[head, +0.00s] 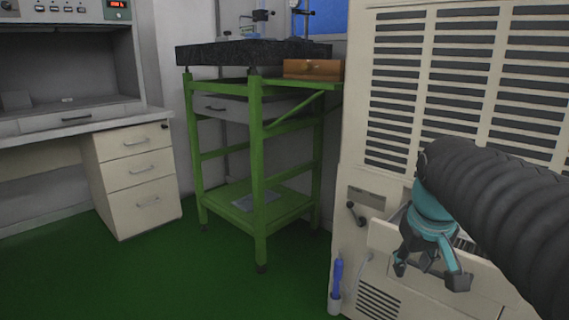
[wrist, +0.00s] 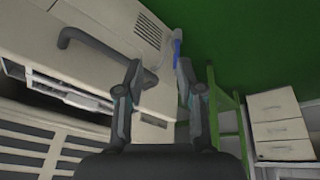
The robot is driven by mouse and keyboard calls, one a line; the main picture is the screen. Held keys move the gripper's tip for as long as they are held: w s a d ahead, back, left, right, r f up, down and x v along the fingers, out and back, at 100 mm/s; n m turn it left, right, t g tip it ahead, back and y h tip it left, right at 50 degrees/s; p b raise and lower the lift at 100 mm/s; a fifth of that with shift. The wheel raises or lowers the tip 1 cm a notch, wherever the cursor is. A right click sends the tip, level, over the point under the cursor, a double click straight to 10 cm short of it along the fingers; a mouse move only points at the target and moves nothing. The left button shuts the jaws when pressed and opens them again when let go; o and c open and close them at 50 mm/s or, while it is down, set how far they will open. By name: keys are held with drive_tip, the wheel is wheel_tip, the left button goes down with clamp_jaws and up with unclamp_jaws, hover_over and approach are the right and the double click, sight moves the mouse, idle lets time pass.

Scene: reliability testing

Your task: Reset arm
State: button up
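My gripper (head: 432,272) hangs from my dark ribbed arm at the right of the head view, in front of the beige louvred cabinet (head: 384,165). It is teal and grey, and its fingers point down. The cabinet (wrist: 45,20) fills the left of the wrist view, with a dark bent handle (wrist: 85,38) close to the left finger. I cannot tell whether the finger touches it.
A green metal stand (head: 258,190) with a dark slab (head: 235,53) and an orange-brown box (head: 313,69) stands left of the cabinet. A drawer unit (head: 138,180) is at the left under a bench. A blue-handled tool (head: 337,280) is at the cabinet's lower left. Green floor (head: 170,270) is clear between them.

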drive_tip(key=s+a+f+t+p, duration=0.1)
drive_tip(key=s+a+p, duration=0.2)
drive_tip(key=s, duration=0.3)
drive_tip(key=s+a+y+p, duration=0.1)
drive_tip(key=s+a+p, duration=0.2)
drive_tip(key=s, duration=0.3)
drive_tip(key=shift+a+f+m+t, duration=0.4)
drive_tip(key=shift+a, duration=0.1)
